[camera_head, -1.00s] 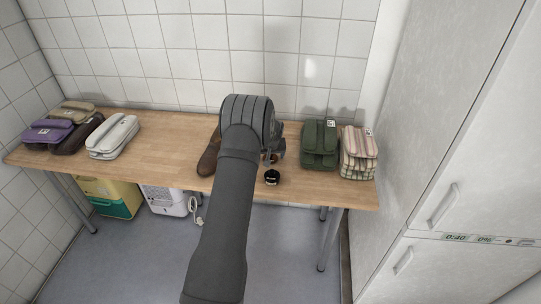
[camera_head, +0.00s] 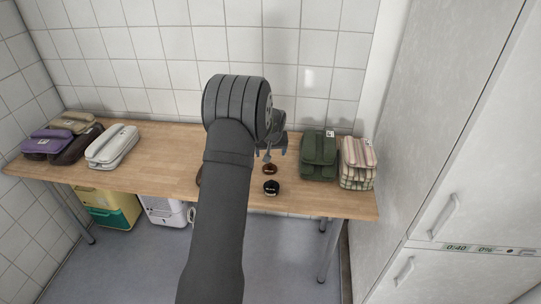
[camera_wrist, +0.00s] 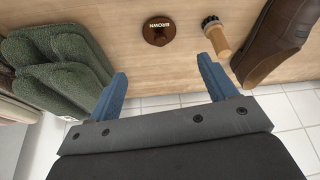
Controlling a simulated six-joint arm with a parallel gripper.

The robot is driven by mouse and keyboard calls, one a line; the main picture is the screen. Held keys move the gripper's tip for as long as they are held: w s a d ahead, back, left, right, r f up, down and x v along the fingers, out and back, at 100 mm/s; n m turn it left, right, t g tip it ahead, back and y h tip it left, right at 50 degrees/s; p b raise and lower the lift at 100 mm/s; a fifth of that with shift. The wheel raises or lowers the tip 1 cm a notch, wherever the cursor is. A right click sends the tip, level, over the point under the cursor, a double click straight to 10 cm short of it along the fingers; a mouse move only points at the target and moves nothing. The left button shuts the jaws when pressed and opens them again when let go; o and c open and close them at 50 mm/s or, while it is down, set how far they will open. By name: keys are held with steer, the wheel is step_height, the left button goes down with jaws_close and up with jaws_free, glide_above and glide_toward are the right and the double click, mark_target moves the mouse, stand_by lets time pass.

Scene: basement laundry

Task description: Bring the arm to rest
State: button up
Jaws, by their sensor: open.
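My gripper (camera_head: 271,152) is raised over the right half of the wooden table, partly hidden behind my own arm in the head view. In the wrist view its two blue fingers (camera_wrist: 162,68) are spread apart with nothing between them. A brown tin marked BROWN (camera_wrist: 158,30) lies on the table beyond the fingertips; it also shows in the head view (camera_head: 270,169). A small brush with a wooden handle (camera_wrist: 219,42) lies beside it. A brown shoe (camera_wrist: 278,40) is at the right of the wrist view; my arm hides most of it in the head view.
A black tin (camera_head: 271,187) sits near the front edge of the table (camera_head: 160,160). Green (camera_head: 319,158) and striped (camera_head: 357,165) bundles stand at the right end. White (camera_head: 112,147) and purple (camera_head: 45,144) bundles are at the left. A tall white cabinet (camera_head: 430,120) bounds the right.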

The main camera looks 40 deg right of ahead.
mark_target(270, 165)
stand_by(0.4)
steer(key=x, duration=1.2)
steer(key=shift+s+f, duration=0.1)
steer(key=shift+f, duration=0.1)
steer(key=shift+r, duration=0.2)
